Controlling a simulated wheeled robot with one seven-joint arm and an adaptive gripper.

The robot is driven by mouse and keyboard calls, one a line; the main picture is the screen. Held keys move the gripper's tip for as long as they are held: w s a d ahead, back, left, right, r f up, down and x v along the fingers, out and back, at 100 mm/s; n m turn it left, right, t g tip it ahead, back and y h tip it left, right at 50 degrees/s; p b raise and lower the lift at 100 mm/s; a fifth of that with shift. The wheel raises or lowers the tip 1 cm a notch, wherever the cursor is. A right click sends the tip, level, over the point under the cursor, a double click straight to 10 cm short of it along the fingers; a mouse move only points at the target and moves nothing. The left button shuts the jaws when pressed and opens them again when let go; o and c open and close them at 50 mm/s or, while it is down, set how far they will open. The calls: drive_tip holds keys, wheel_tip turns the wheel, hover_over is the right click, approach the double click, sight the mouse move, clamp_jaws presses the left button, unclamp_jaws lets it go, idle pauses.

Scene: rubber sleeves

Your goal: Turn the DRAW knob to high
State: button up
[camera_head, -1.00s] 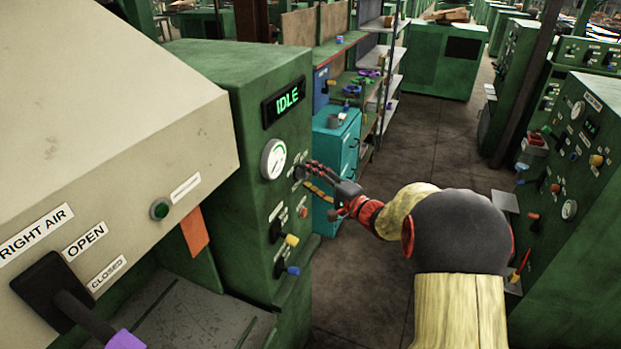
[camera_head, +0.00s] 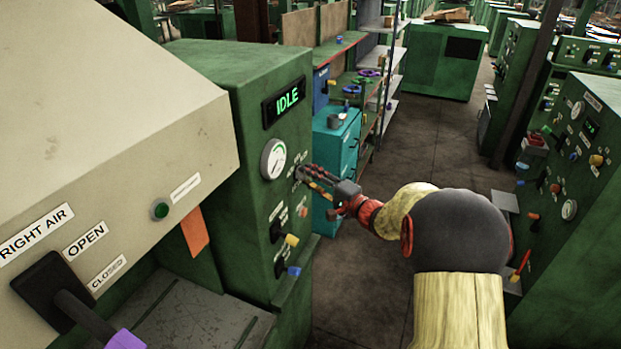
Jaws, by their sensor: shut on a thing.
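A dark knob (camera_head: 300,173) sits on the front panel of the green machine (camera_head: 262,225), to the right of the round white gauge (camera_head: 273,159). Small white labels surround it, too small to read. My gripper (camera_head: 307,174) reaches in from the right, and its red and dark fingers are shut on this knob. The fingers partly cover the knob, so its pointer and setting cannot be told. The arm (camera_head: 400,215) stretches to the right of the machine. A green IDLE display (camera_head: 287,101) is lit above the gauge.
Below the gripper, the same panel has a yellow-tipped switch (camera_head: 291,240) and a blue-tipped one (camera_head: 293,271). A teal cabinet (camera_head: 333,150) stands close behind the gripper. The floor (camera_head: 360,280) right of the machine is open.

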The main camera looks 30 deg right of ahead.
drive_tip(key=shift+c, duration=0.6)
drive_tip(key=m+g+y+p, duration=0.1)
drive_tip(key=m+g+p, duration=0.1)
drive_tip(key=m+p, duration=0.2)
drive_tip(key=m+g+y+p, duration=0.1)
drive_tip(key=m+g+p, duration=0.1)
drive_tip(key=m+p, duration=0.3)
drive_tip(key=r+m+g+y+p, duration=0.1)
drive_tip(key=m+p, duration=0.3)
drive_tip(key=p, duration=0.4)
drive_tip(key=shift+w+d+g+y, duration=0.25)
drive_tip(key=shift+d+g+y, duration=0.1)
drive_tip(key=shift+g, duration=0.55)
drive_tip(key=shift+f+m, duration=0.1)
drive_tip(key=shift+m, duration=0.2)
drive_tip(key=o, duration=1.1)
drive_tip(key=shift+c, duration=0.2)
drive_tip(key=shift+o, duration=0.4)
